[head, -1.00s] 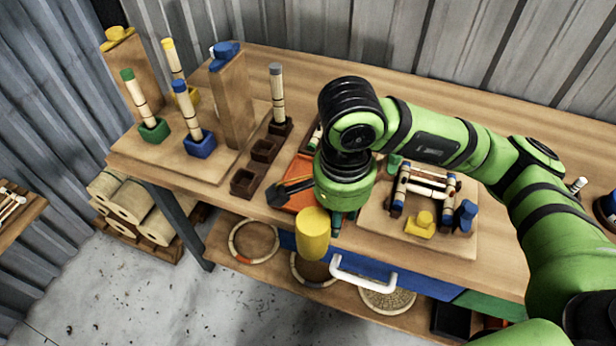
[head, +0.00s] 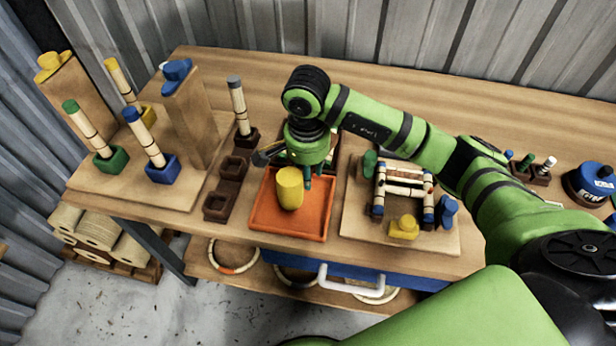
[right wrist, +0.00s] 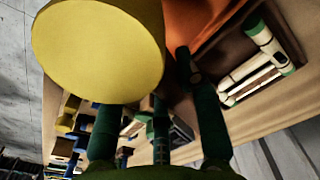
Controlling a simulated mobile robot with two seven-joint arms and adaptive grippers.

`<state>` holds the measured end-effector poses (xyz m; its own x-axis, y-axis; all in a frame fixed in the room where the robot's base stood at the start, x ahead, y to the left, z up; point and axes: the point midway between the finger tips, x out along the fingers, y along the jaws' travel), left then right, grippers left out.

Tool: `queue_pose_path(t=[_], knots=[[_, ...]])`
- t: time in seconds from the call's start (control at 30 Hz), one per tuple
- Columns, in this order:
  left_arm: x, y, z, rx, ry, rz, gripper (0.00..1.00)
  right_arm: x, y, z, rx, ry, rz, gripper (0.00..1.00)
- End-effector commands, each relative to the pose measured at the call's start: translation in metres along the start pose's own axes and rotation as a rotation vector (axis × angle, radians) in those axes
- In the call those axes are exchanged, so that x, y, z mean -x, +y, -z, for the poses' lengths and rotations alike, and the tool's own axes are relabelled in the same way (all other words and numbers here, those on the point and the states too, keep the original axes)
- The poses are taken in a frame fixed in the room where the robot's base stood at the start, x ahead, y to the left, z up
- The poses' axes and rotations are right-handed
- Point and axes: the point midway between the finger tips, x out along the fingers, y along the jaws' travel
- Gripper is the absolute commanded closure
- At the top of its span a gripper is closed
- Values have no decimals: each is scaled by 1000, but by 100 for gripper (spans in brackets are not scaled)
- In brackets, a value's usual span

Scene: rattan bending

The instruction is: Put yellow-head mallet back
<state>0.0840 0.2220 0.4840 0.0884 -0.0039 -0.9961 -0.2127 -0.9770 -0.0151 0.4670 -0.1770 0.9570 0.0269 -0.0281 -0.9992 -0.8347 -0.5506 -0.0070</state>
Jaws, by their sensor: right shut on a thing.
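The yellow-head mallet (head: 290,188) is in my right gripper (head: 307,180). In the head view its yellow head shows in front of the orange tray (head: 270,219); whether it touches the tray I cannot tell. In the right wrist view the yellow head (right wrist: 98,45) fills the upper left, close to the dark green fingers (right wrist: 160,105). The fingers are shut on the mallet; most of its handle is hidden. My left gripper is out of view.
Left of the tray are dark empty sockets (head: 217,206) and a board with coloured-tip sticks in green and blue holders (head: 162,170). Right of it is a board (head: 359,226) with a rattan frame and a yellow block (head: 404,227). A blue round tin (head: 588,184) stands far right.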

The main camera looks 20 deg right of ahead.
Motion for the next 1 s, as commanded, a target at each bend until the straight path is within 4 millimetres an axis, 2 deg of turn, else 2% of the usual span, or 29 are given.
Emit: queue_pose_path(t=[0.07,0.17,0.37,0.53,0.77,0.8,0.83,0.87,1.0], knots=[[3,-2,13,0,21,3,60,-3,-1,2,1,-1,0,100],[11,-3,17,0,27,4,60,-15,0,1,1,-3,-4,100],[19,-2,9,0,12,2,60,-39,-1,0,1,-2,0,100],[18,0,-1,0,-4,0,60,-41,-1,0,1,1,3,100],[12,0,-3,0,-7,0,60,-45,-1,0,1,0,3,100],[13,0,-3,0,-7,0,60,-45,-1,0,1,0,1,58],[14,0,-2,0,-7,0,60,-45,-1,0,1,0,0,46],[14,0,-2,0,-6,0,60,-45,-1,0,1,0,0,42],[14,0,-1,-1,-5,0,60,-45,0,0,1,0,0,42]])
